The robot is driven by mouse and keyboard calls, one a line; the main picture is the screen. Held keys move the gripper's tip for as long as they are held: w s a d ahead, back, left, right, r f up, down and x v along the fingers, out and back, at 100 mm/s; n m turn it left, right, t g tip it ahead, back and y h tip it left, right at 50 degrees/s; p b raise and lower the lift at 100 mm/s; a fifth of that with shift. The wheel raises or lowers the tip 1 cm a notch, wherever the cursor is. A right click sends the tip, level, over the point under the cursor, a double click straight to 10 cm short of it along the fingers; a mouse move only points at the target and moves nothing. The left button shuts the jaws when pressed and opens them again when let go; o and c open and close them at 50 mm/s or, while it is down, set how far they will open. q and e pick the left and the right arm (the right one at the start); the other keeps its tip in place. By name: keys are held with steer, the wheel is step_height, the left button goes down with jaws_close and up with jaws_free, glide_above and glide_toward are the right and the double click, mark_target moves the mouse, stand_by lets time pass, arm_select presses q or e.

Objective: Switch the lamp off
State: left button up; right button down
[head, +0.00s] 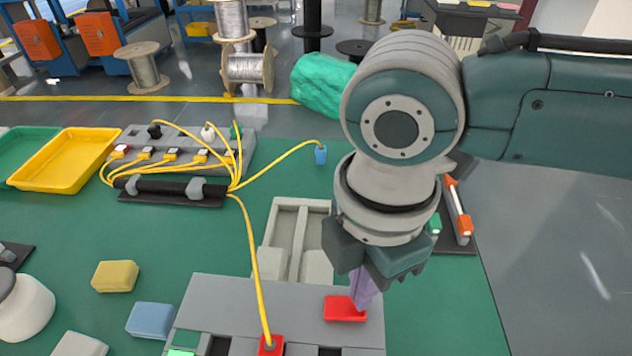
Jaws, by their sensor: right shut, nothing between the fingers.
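My right gripper (358,303) comes down from the upper right with its purple fingers shut and empty. Its tips are at the red rectangular button (340,312) on top of the grey box (270,300); I cannot tell whether they touch or press it. The fingers cover part of the button's right side. A bright green patch (182,352) shows on the box at the bottom edge, cut by the frame; I cannot tell if it is the lamp or if it is lit. My left gripper is not in view.
A yellow cable (250,265) runs from the grey connector block (235,158) to a red plug (270,345) on the box. A grey tray (303,208) stands behind the box. Yellow (115,276) and blue (150,319) blocks lie left. Open green mat lies right of the box.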

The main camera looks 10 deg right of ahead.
steer(key=shift+f+b, duration=0.6)
steer(key=shift+f, duration=0.3)
stand_by(0.4)
steer(key=shift+r+p, duration=0.95)
steer(key=shift+p, duration=0.1)
step_height(320, 180, up, 5)
steer(key=p, duration=0.6)
steer(key=shift+r, duration=0.15)
